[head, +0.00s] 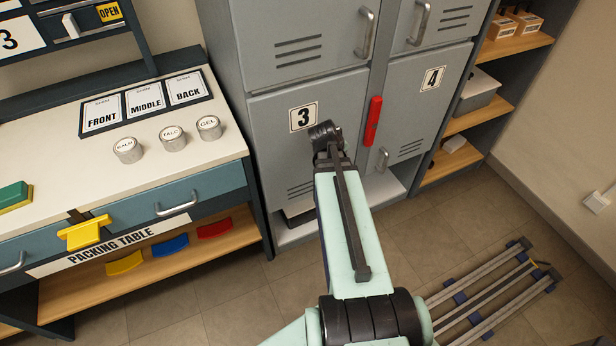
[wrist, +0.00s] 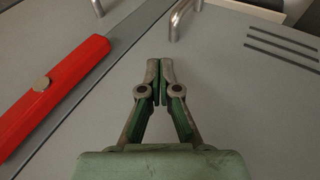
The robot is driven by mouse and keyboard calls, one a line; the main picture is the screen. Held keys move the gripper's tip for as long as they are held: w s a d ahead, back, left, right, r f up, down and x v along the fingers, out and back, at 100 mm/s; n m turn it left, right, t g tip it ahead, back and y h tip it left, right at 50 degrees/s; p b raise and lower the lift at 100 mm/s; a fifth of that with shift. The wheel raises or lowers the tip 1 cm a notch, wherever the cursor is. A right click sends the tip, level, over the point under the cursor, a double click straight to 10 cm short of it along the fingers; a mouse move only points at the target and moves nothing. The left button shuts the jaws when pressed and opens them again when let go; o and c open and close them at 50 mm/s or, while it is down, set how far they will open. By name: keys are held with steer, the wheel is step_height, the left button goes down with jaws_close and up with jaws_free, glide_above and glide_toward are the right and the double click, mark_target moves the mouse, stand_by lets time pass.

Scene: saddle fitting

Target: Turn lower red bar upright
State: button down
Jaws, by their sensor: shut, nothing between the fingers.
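The red bar (head: 373,121) is mounted on the grey locker front, between the doors marked 3 and 4. In the head view it stands close to upright, with a slight lean. In the wrist view the red bar (wrist: 62,75) runs diagonally with a round pivot on it, roughly along the door seam; I cannot tell whether it is exactly in line. My gripper (wrist: 160,66) is shut and empty, apart from the bar and to its right in the wrist view. In the head view my arm hides the fingers.
Shelves (head: 480,116) stand to the right. The packing table (head: 60,140) is left. A slatted frame (head: 490,300) lies on the floor.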

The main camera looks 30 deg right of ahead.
steer(key=s+a+p, duration=0.2)
steer(key=a+p, duration=1.2)
steer(key=a, duration=0.1)
stand_by(0.4)
steer(key=s+a+f+g+y, duration=0.2)
steer(key=s+a+f, duration=0.3)
steer(key=s, duration=0.4)
steer(key=s+a+f+g+y, duration=0.2)
steer(key=s+a+f+g, duration=0.2)
steer(key=s+a, duration=0.4)
steer(key=s+a+f+g+y, duration=0.2)
steer(key=s+a+f, duration=0.5)
steer(key=s, duration=0.5)
steer(key=shift+n+g, duration=0.4)
steer(key=shift+g, duration=0.3)
steer(key=shift+f, duration=0.1)
